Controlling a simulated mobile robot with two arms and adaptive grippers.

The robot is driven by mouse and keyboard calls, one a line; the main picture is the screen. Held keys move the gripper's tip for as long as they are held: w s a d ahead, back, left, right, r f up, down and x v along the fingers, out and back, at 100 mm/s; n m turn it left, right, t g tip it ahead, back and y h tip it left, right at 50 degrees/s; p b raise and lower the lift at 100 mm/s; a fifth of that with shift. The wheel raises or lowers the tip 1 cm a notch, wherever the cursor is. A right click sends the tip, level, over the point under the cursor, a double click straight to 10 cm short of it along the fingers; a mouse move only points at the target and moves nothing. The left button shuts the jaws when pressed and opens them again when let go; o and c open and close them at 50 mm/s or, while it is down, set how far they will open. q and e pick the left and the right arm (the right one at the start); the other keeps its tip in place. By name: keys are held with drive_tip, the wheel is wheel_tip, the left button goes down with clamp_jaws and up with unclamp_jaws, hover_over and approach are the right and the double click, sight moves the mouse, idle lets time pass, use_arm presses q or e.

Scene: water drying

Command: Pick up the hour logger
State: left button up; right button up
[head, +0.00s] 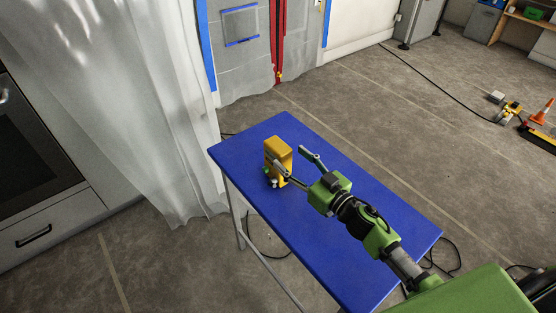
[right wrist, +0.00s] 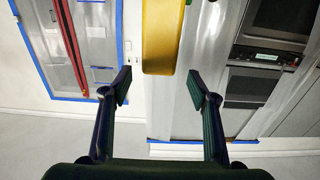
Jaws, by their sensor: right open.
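The hour logger, which I take to be the yellow box (head: 279,151), stands upright on the blue table (head: 310,215). Small dark, green and pale parts show at the foot of its front side. My right gripper (head: 290,160) is open, with its fingers pointing at the box from the right. One finger overlaps the box's lower right edge in the head view; whether it touches is unclear. In the right wrist view, the yellow box (right wrist: 161,36) is ahead of my open fingers (right wrist: 159,75), centred between them. My left gripper is not in view.
A translucent plastic curtain (head: 145,110) hangs left of the table. Behind the table is a sheeted doorway with a red zip (head: 279,40). The rest of the tabletop is clear. Cables lie on the floor, and an orange cone (head: 543,111) stands far right.

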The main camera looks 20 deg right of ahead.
sight(278, 144)
drive_tip(key=shift+x, duration=1)
drive_tip(key=shift+w+r, duration=0.1)
drive_tip(key=shift+w, duration=0.4)
drive_tip(key=p+x, duration=0.1)
drive_tip(key=x, duration=0.2)
drive_tip(key=shift+w+a, duration=0.15)
drive_tip(key=shift+w, duration=0.1)
drive_tip(key=shift+w+a, duration=0.15)
drive_tip(key=shift+w, duration=0.35)
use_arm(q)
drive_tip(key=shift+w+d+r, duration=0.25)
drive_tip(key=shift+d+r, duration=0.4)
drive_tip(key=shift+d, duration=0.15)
use_arm(e)
drive_tip(key=shift+s, duration=0.1)
clamp_jaws()
